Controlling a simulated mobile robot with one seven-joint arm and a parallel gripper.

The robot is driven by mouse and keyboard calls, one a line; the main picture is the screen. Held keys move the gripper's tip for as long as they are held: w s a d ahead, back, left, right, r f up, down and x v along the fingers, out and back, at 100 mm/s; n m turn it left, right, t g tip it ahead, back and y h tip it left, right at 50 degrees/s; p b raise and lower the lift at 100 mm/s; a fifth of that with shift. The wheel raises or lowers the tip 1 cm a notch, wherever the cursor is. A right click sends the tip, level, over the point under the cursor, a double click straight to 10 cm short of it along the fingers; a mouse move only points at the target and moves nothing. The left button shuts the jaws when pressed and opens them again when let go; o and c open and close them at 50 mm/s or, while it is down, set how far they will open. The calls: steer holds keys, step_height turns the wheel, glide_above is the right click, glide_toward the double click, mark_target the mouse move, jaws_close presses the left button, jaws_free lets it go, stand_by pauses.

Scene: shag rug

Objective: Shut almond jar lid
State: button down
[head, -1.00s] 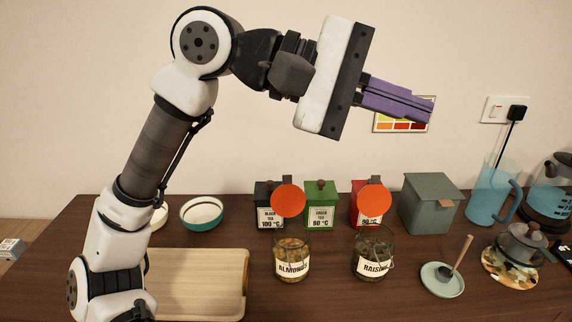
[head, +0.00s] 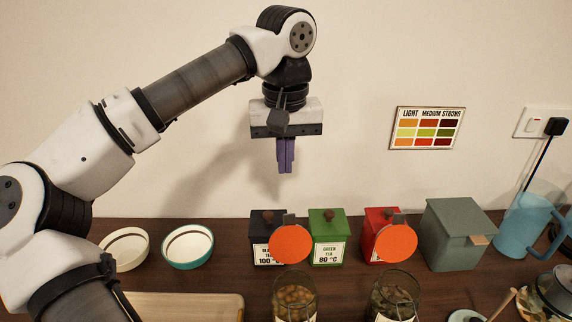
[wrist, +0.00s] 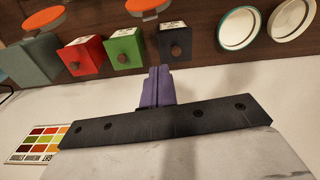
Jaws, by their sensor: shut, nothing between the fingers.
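The almond jar (head: 295,299) stands on the counter in the head view, a glass jar with almonds inside. Its orange round lid (head: 290,244) stands open, tilted up at the back of the rim. My gripper (head: 285,170) has purple fingers that are shut and empty, pointing down in front of the wall, well above the counter. In the head view it is above the black tin and the open lid. In the wrist view the shut fingers (wrist: 157,72) point towards the black tin; an orange lid (wrist: 145,5) is cut off at the top edge.
The raisin jar (head: 394,297) stands to the right with its own orange lid (head: 396,243) open. Black (head: 262,227), green (head: 327,238) and red (head: 376,224) tea tins stand behind the jars. A grey box (head: 453,235), two bowls (head: 188,246) and a wooden tray (head: 190,304) are nearby.

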mark_target(290, 238)
steer(key=s+f+p, duration=0.3)
steer(key=f, duration=0.4)
steer(key=shift+s+d+p, duration=0.2)
steer(key=shift+s+p, duration=0.05)
steer(key=shift+p, duration=0.05)
steer(key=shift+f, duration=0.1)
steer(key=shift+s+a, duration=0.1)
steer(key=shift+a, duration=0.05)
